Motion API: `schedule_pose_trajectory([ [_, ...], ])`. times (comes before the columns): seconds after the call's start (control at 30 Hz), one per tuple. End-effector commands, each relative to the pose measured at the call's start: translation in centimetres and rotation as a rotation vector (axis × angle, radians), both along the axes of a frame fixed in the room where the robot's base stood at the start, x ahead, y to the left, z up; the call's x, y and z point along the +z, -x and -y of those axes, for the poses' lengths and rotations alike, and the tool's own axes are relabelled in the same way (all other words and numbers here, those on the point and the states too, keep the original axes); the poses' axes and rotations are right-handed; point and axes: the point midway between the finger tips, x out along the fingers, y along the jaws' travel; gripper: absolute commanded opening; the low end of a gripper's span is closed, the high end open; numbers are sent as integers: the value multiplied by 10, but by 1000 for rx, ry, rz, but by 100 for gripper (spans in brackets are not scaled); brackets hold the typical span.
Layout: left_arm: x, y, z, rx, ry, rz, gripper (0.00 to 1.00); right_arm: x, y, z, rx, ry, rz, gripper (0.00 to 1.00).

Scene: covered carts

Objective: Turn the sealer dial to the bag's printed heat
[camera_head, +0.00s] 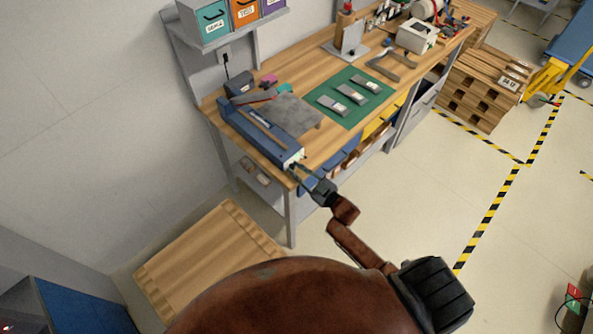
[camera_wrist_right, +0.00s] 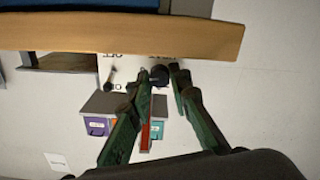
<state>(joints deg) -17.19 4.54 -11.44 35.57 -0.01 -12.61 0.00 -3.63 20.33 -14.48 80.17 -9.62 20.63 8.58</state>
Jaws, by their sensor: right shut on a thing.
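The blue sealer (camera_head: 255,130) sits at the left end of the wooden workbench, its white end panel (camera_head: 297,160) facing the bench's front edge. My right gripper (camera_head: 304,171) reaches up to that panel. In the right wrist view, the black dial (camera_wrist_right: 158,76) sits between the fingertips of my right gripper (camera_wrist_right: 159,73), which is shut on it. Printed marks on the panel appear upside down; the dial's setting cannot be read. Several grey packets, one being this bag (camera_head: 351,94), lie on a green mat (camera_head: 370,108); their print is too small to read. My left gripper is out of view.
The workbench (camera_head: 313,65) has blue and yellow bins under its front edge. A grey plate (camera_head: 290,113) lies beside the sealer. Coloured boxes (camera_head: 243,12) stand on a shelf above. A wooden pallet (camera_head: 205,262) lies on the floor at left. Open floor lies to the right.

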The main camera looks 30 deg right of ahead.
Motion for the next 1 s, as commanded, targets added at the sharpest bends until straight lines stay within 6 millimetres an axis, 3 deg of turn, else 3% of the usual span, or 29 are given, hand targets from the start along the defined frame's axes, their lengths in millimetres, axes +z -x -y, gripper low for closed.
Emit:
schedule_pose_trajectory([
  [0.6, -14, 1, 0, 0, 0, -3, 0, -3, 1, -1, -1, 358, 123, 0],
  [1.0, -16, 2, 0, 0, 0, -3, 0, -2, 1, -1, 0, 429, 147, 0],
])
